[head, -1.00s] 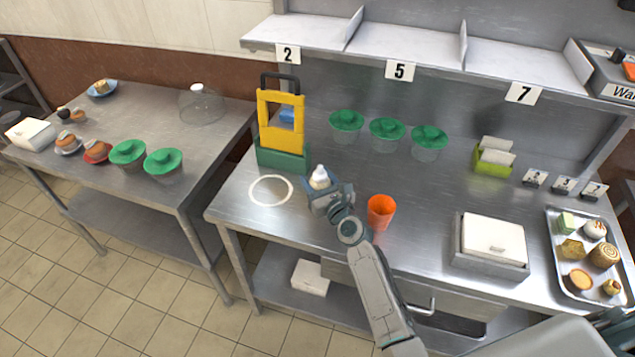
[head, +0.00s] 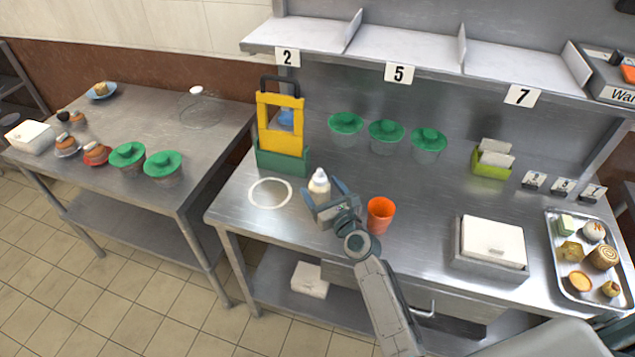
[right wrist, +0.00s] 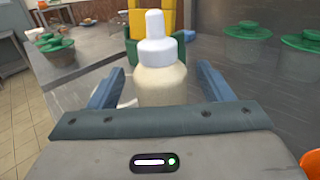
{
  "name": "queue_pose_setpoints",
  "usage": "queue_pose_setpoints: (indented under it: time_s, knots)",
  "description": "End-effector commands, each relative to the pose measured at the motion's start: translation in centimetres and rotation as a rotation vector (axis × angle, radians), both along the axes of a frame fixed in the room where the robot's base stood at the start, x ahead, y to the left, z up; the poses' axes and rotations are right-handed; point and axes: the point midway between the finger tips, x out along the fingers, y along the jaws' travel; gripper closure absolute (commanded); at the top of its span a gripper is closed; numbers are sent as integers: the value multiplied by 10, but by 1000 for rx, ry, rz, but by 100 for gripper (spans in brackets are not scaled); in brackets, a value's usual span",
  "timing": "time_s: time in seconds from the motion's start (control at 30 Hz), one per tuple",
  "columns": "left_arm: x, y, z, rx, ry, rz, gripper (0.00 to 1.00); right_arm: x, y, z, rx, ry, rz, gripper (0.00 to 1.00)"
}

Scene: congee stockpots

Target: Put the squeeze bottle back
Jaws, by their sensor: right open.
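The squeeze bottle (head: 319,184), with a pale body and white cap, stands upright on the steel table, right of a white ring (head: 270,179) marked on the tabletop. My right gripper (head: 324,194) is open, its fingers on either side of the bottle. In the right wrist view the bottle (right wrist: 162,84) stands between the two spread blue-grey fingers, with a gap on each side; its bottom is hidden by the gripper body. My left gripper is not in view.
An orange cup (head: 380,214) stands close to the right of my right gripper. A yellow and green stand (head: 281,140) is behind the bottle. Green-lidded containers (head: 387,132) line the back. A white box (head: 492,238) is at right.

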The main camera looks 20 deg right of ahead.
Motion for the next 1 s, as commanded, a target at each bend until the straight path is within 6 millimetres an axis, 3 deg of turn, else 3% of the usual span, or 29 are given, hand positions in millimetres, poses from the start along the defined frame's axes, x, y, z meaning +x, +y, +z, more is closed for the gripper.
queue_pose_setpoints:
  time_s: [0.2,0.4,0.6,1.0]
  knots:
    - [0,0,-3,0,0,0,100,-48,-9,-1,-1,2,0,27]
    - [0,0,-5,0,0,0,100,-76,-14,-1,0,1,0,27]
    - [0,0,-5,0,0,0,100,-85,-16,0,0,0,0,27]
    - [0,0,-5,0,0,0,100,-85,-16,1,0,0,0,27]
